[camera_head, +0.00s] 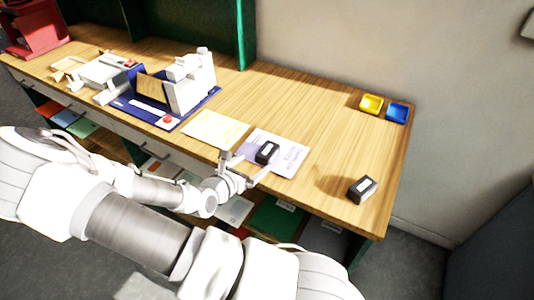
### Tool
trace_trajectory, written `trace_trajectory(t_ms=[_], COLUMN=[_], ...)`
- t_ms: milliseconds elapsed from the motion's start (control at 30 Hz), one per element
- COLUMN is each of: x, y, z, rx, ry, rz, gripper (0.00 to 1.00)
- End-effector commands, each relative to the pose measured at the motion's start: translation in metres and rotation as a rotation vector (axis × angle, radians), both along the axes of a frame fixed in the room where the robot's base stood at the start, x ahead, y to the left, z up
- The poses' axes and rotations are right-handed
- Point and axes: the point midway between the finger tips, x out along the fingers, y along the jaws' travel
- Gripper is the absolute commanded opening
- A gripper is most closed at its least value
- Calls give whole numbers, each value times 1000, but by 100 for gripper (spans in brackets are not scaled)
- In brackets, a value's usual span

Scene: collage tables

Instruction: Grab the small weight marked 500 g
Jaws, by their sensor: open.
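Two small black blocks with pale labels are on the wooden table; the labels are too small to read, so I cannot tell which is marked 500 g. One black block (266,152) is at the white and lilac sheet, right by my gripper. The other black block (361,188) lies alone near the table's right front corner. My gripper (248,161) is open at the front edge, its fingers pointing toward the first block. I cannot tell whether that block is between the fingertips or just beyond them.
A cream sheet (215,130) lies left of the lilac sheet (289,152). A white device (190,85) on a blue mat stands further left. The right middle is clear.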

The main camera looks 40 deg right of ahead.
Motion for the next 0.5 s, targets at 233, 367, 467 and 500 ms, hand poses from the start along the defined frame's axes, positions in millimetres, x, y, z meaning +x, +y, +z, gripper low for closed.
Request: trace_trajectory(t_ms=[233, 367, 467, 500], x=[16, 19, 21, 23], y=[-40, -47, -52, -55], z=[-17, -20, -21, -22], rx=[-1, -1, -1, -1], ry=[0, -1, 0, 0], rz=[-2, -2, -1, -1], gripper=[98, 98, 98, 98])
